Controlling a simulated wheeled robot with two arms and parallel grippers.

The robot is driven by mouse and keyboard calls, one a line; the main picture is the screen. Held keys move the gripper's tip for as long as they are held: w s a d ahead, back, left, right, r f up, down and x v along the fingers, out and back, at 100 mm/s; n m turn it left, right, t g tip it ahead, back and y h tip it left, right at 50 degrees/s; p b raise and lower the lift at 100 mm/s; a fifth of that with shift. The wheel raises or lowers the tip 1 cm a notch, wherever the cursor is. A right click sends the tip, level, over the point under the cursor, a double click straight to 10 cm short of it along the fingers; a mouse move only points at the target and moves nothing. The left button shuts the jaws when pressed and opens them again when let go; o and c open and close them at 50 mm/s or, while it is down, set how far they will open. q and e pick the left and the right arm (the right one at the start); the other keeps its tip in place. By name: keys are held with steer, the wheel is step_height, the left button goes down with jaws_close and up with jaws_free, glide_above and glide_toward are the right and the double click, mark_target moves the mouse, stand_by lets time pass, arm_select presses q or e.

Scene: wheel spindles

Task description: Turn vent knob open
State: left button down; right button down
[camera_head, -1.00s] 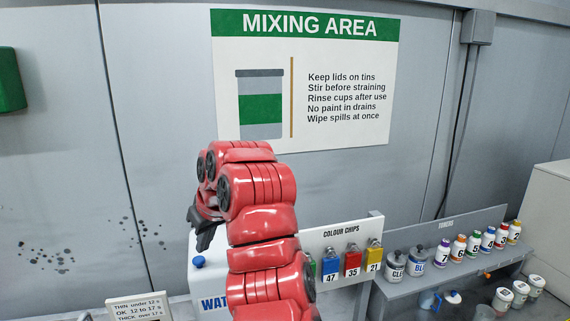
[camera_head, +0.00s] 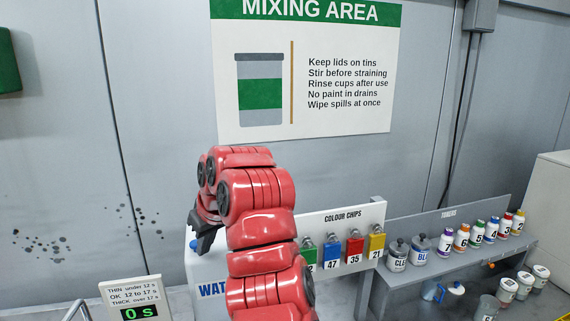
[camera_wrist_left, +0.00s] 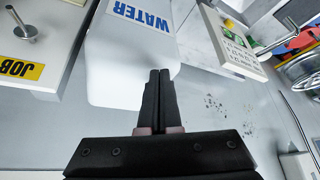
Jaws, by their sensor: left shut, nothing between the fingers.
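A white container with a blue WATER label (camera_head: 213,290) stands behind my red left arm, which hides much of it. A small blue knob (camera_head: 193,244) shows at its top left in the head view, partly covered by my left gripper (camera_head: 204,242). I cannot tell whether the fingers touch the knob. In the left wrist view the gripper (camera_wrist_left: 159,73) is shut and empty, its fingertips in front of the white WATER container (camera_wrist_left: 112,60). The knob does not show in that view. My right gripper is not in view.
A colour chips board (camera_head: 340,222) stands right of my arm. A grey shelf (camera_head: 440,275) with several bottles is further right. A sign with a green timer reading 0 s (camera_head: 141,313) is at lower left. The grey wall is behind.

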arm_select(q)
steer(key=shift+w+a, duration=0.2)
steer(key=shift+w, duration=0.05)
stand_by(0.6)
steer(key=shift+a, duration=0.1)
steer(key=shift+b, duration=0.55)
steer(key=shift+b, duration=0.3)
steer(key=shift+d, duration=0.25)
